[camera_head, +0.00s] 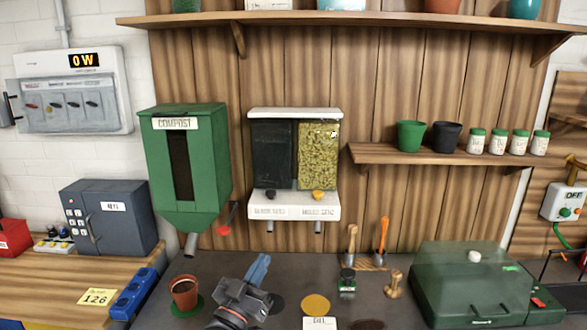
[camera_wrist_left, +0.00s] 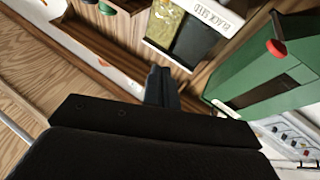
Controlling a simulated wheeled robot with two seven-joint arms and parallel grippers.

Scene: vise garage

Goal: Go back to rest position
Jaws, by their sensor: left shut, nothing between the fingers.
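My left gripper (camera_head: 259,268) is in the head view at the lower middle, above the dark worktop. Its blue-grey fingers are together, with nothing between them, and point up and away toward the wall. The same shut fingers show in the left wrist view (camera_wrist_left: 160,86). The gripper is to the right of a brown pot (camera_head: 184,291) and below the two-bin seed dispenser (camera_head: 294,208). It touches nothing that I can see. My right gripper is not in view.
A green compost box (camera_head: 208,155) hangs on the wall. A green-lidded case (camera_head: 473,277) stands at the right of the worktop. A shelf (camera_head: 440,154) holds pots and several jars.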

